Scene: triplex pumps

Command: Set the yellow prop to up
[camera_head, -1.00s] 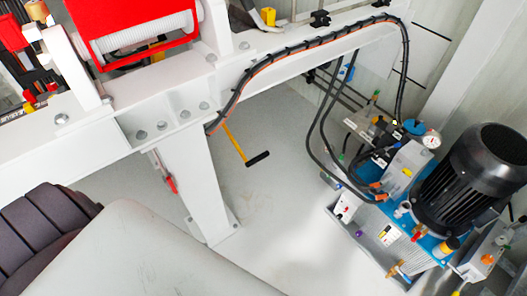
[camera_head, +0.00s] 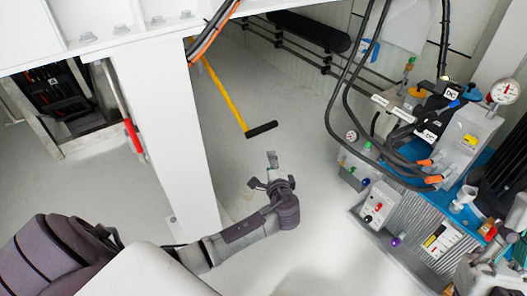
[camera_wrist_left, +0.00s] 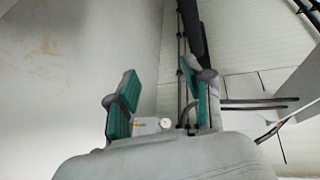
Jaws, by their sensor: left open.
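The yellow prop (camera_head: 225,93) is a thin yellow bar with a black grip (camera_head: 262,130) at its lower end, in the head view. It hangs at a slant beside the white post, its upper end hidden behind the white frame. My left gripper (camera_head: 264,172) is open and empty, a little below the black grip in the picture and apart from it. The left wrist view shows its two teal-padded fingers (camera_wrist_left: 158,84) spread with nothing between them. I cannot make out the prop in that view. My right gripper is not in view.
The white post (camera_head: 165,140) and beam (camera_head: 110,35) stand left of the prop; a red-handled lever (camera_head: 133,135) is beyond the post. The pump unit with gauge (camera_head: 504,91) and black hoses (camera_head: 340,105) fills the right. Grey floor around the gripper is clear.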

